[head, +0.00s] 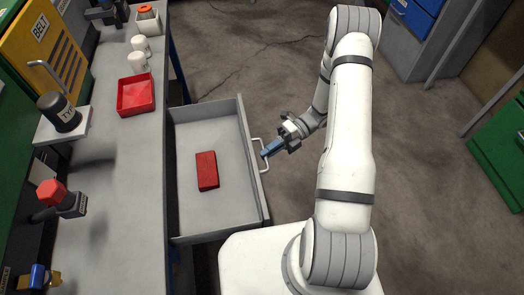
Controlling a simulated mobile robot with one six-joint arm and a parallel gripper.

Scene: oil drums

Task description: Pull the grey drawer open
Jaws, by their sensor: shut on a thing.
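The grey drawer (222,116) stands pulled out from under the grey workbench, with its inside in view. A red block (207,171) lies on its floor. The drawer's pale bar handle (264,166) is on its front panel, at the right. My gripper (266,153) has blue fingers and is at the handle, shut on it. The fingers hide part of the bar. My white arm reaches to it from the lower right.
The workbench top (110,190) runs along the left, with a red tray (135,94), white containers (138,62) and a dark cylinder (58,112) on a small shelf. A yellow panel marked BELT (45,45) stands at the upper left. Bare concrete floor (240,50) lies beyond the drawer.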

